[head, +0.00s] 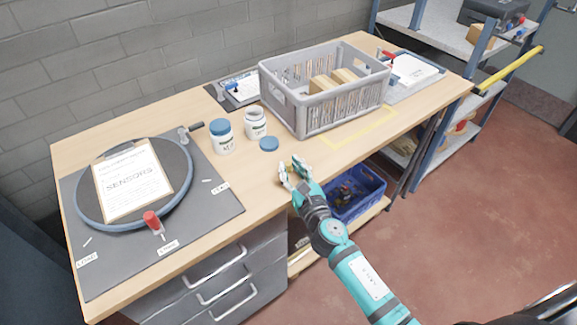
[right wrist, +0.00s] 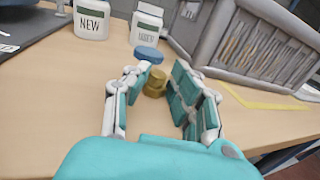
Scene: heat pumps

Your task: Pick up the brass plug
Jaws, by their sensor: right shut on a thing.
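The brass plug (right wrist: 154,84) shows in the right wrist view as a small, round, stepped gold-coloured piece between my right fingertips. My right gripper (right wrist: 160,88) is shut on it, with a teal and white finger on each side. In the head view my right gripper (head: 296,172) is over the front edge of the wooden workbench, and the plug is hidden there by the fingers. I cannot tell whether the plug touches the bench. My left gripper is not in view.
A blue lid (head: 269,144) lies just beyond my right gripper. Behind it stand a blue-lidded jar (head: 223,139) and an open jar (head: 255,125). A grey crate (head: 340,108) stands behind to the right. A dark mat with a round board (head: 195,180) is left.

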